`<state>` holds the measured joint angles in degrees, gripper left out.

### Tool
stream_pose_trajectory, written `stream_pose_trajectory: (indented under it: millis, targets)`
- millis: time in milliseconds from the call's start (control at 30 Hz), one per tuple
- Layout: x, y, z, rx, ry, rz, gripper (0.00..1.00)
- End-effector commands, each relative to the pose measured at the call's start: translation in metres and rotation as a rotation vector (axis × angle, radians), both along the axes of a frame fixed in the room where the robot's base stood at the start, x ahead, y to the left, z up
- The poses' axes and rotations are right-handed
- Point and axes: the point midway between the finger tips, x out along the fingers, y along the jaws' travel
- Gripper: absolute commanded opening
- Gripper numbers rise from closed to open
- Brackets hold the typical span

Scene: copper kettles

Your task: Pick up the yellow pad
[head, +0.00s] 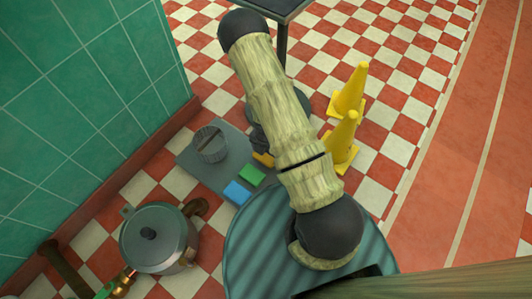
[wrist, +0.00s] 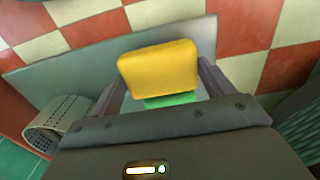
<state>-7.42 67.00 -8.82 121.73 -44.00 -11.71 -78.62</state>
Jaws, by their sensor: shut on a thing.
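The yellow pad (wrist: 158,68) sits between the two fingers of my gripper (wrist: 158,82) in the wrist view, and the gripper is shut on it. In the head view only a small part of the yellow pad (head: 263,159) shows beside my arm, which hides most of the gripper. A green pad (head: 252,175) lies close by on a grey slab (head: 203,172); it also shows just below the yellow pad in the wrist view (wrist: 170,100). I cannot tell whether the yellow pad is clear of the slab.
A blue pad (head: 237,192) and a grey perforated cup (head: 211,144) are on the slab. A lidded pot (head: 155,237) stands at lower left, near the green tiled wall (head: 75,90). Two yellow cones (head: 343,140) stand to the right. Checkered floor is open at upper right.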

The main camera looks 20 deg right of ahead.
Motion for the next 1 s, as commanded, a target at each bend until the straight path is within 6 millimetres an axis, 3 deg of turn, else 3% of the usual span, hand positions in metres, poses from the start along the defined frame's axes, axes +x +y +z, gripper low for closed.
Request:
stream_pose_trajectory:
  millis: [33,200,400,1000]
  targets:
    - [0.000,0.000,0.015,0.001,-0.001,0.000,0.59]
    - [0.001,0.000,0.047,0.000,-0.002,0.000,0.59]
    - [0.000,0.000,0.073,0.000,0.000,0.001,0.59]
    - [0.000,0.000,0.078,0.000,0.000,0.001,0.59]
